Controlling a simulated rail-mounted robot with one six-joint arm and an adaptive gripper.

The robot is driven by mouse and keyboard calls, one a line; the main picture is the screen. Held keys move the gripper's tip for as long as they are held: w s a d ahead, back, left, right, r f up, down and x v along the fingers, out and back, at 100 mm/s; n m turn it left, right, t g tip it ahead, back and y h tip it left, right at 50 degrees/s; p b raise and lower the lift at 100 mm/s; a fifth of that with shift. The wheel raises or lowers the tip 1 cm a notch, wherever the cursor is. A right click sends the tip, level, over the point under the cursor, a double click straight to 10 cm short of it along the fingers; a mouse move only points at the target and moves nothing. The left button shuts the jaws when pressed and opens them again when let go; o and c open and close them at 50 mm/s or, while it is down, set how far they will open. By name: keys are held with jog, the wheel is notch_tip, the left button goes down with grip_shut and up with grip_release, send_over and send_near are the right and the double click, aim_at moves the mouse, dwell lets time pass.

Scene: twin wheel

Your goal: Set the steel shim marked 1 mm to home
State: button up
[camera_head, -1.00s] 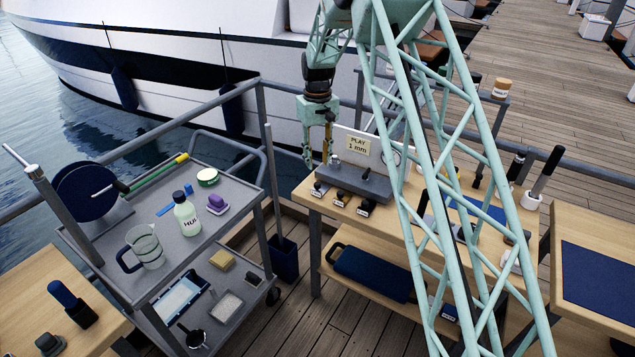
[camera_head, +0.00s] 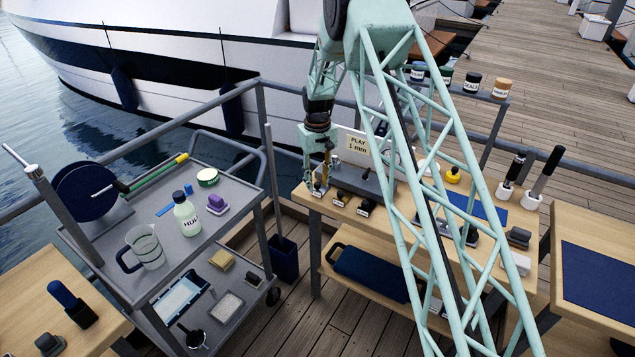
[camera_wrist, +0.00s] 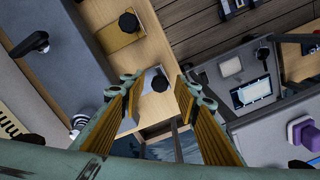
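My gripper (camera_head: 319,178) is low over the left end of the wooden bench. In the wrist view my gripper (camera_wrist: 158,92) is open, its two gold-padded fingers apart. A pale grey shim with a black knob (camera_wrist: 160,83) shows between and beyond the fingertips; no contact is visible. A brass-coloured shim (camera_wrist: 122,38) with a black knob lies beside it on the bench. In the head view, knobbed shims (camera_head: 341,199) and (camera_head: 365,208) stand along the bench's front edge; their labels are too small to read. A sign (camera_head: 357,145) reads "PLAY 1 mm".
A grey fixture block (camera_head: 370,184) stands behind the shims, close to my gripper. The grey cart (camera_head: 235,190) with a jug and bottle is to the left. A yellow-topped item (camera_head: 453,176) and a blue mat lie further right on the bench.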

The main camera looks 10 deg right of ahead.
aim_at(322, 190)
jog(key=shift+c, duration=0.7)
grip_shut()
jog(key=shift+w+d, duration=1.15)
jog(key=shift+w, duration=0.05)
jog(key=shift+o, duration=0.7)
grip_release()
jog(key=shift+r, duration=0.1)
notch_tip(322, 190, up, 12)
